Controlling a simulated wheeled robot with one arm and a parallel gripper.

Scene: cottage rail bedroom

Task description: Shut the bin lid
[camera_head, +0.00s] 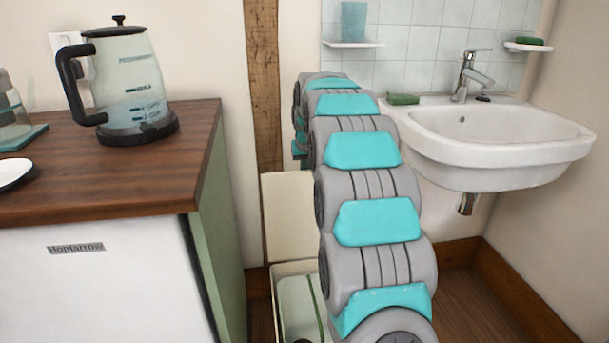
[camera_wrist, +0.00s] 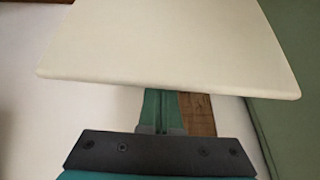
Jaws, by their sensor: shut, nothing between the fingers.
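The bin stands on the floor in the head view, with its cream lid (camera_head: 286,215) raised upright at the back. The open bin body (camera_head: 298,268) shows its inside below, and my arm covers its right part. In the wrist view the lid (camera_wrist: 175,45) is a broad cream panel across the top. My gripper (camera_wrist: 160,108) is shut and empty, with its green fingers pointing at the lid's near edge. The fingertips are hidden behind that edge, and I cannot tell whether they touch it. In the head view my arm hides most of the gripper.
A wooden-topped cabinet (camera_head: 120,185) with a kettle (camera_head: 128,85) stands left of the bin. A white washbasin (camera_head: 495,150) hangs on the wall at right. A wooden post (camera_head: 263,80) runs up the wall behind. Some floor (camera_head: 480,305) is clear below the basin.

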